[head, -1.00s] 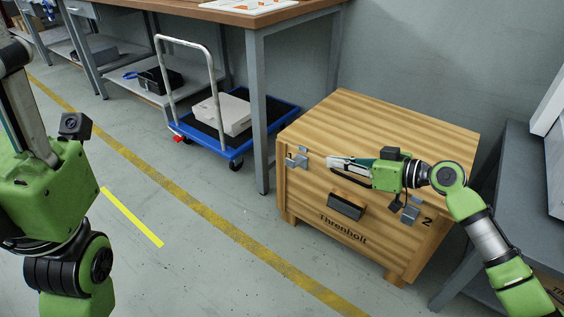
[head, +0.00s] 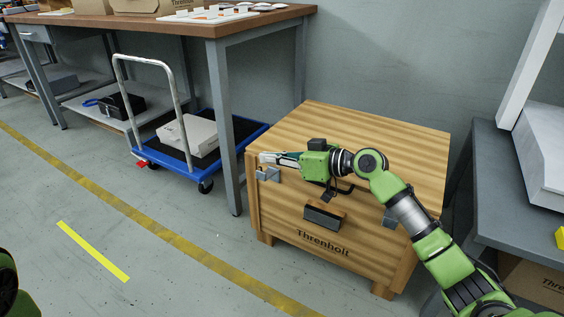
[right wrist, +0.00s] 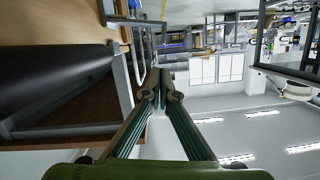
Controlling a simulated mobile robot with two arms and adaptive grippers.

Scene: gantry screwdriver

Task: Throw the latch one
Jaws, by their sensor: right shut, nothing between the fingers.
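The wooden crate (head: 350,128) marked "Threnholt" stands on the floor with its lid down. The metal latch one (head: 268,174) is at the upper left of its front. The other latch (head: 389,219) is at the right of the front, partly behind my arm. My right gripper (head: 264,158) is shut and empty, its fingertips just above latch one in the picture. I cannot tell whether they touch it. In the right wrist view the shut fingers (right wrist: 160,88) meet with nothing between them. My left gripper is out of view.
A dark handle (head: 324,217) is on the crate's front. A blue trolley (head: 244,134) carrying a white box stands left of the crate under the workbench (head: 215,27). A grey table (head: 490,150) is close on the right. The floor in front is clear.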

